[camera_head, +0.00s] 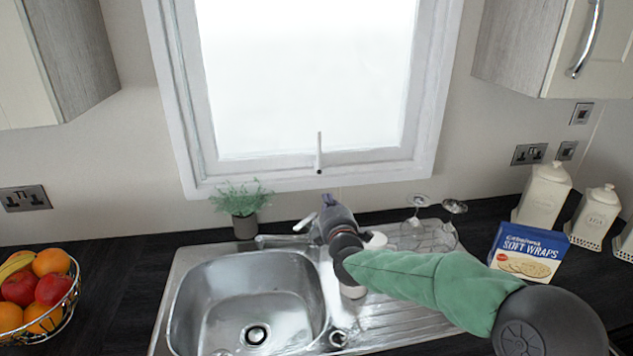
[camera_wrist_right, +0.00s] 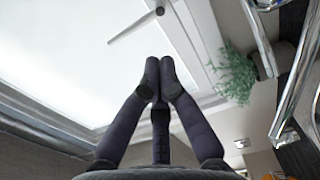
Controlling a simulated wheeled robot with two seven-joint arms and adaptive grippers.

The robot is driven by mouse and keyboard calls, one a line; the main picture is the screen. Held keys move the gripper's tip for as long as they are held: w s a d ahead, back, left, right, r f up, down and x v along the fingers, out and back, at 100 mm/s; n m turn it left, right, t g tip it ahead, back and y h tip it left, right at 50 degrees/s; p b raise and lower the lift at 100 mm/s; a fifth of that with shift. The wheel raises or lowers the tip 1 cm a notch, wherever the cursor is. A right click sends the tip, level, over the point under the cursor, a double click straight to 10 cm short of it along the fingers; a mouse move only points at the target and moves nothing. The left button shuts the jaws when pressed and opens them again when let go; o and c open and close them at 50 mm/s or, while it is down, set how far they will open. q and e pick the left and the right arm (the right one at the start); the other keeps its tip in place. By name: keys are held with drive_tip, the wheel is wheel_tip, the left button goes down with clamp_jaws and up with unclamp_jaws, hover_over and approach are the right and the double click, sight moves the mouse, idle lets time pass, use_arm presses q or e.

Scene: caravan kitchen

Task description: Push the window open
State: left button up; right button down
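The window (camera_head: 305,80) has a white frame and a bright pane, and fills the upper middle of the head view. Its sash appears to sit in the frame. A thin white handle (camera_head: 319,152) stands upright at its lower edge; it also shows in the right wrist view (camera_wrist_right: 135,24). My right gripper (camera_head: 322,208) is over the back of the sink, below the window and handle. In the right wrist view its dark fingertips (camera_wrist_right: 159,72) are together with nothing seen between them, pointing toward the window's lower frame, apparently apart from it. My left gripper is not in view.
A potted plant (camera_head: 242,207) stands left of my gripper, close under the window. The sink (camera_head: 245,300) and tap (camera_head: 305,222) lie below. Glasses (camera_head: 417,203), a soft wraps box (camera_head: 527,253) and white canisters (camera_head: 543,195) are right. A fruit basket (camera_head: 66,318) is left.

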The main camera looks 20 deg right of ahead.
drive_tip(key=b, duration=0.4)
approach(317, 171)
drive_tip(key=x, duration=0.5)
drive_tip(key=shift+w+d+f, duration=0.1)
drive_tip(key=shift+w, duration=0.05)
drive_tip(key=shift+x, duration=0.9)
drive_tip(key=shift+w+d+p, duration=0.1)
drive_tip(key=shift+w+p, duration=0.35)
drive_tip(key=shift+w, duration=0.1)
drive_tip(key=shift+p+x, duration=0.7)
drive_tip(key=shift+x, duration=0.35)
drive_tip(key=shift+w+d+f, duration=0.15)
drive_tip(key=shift+w+f, duration=0.05)
drive_tip(key=shift+w, duration=0.25)
drive_tip(key=shift+f, duration=0.1)
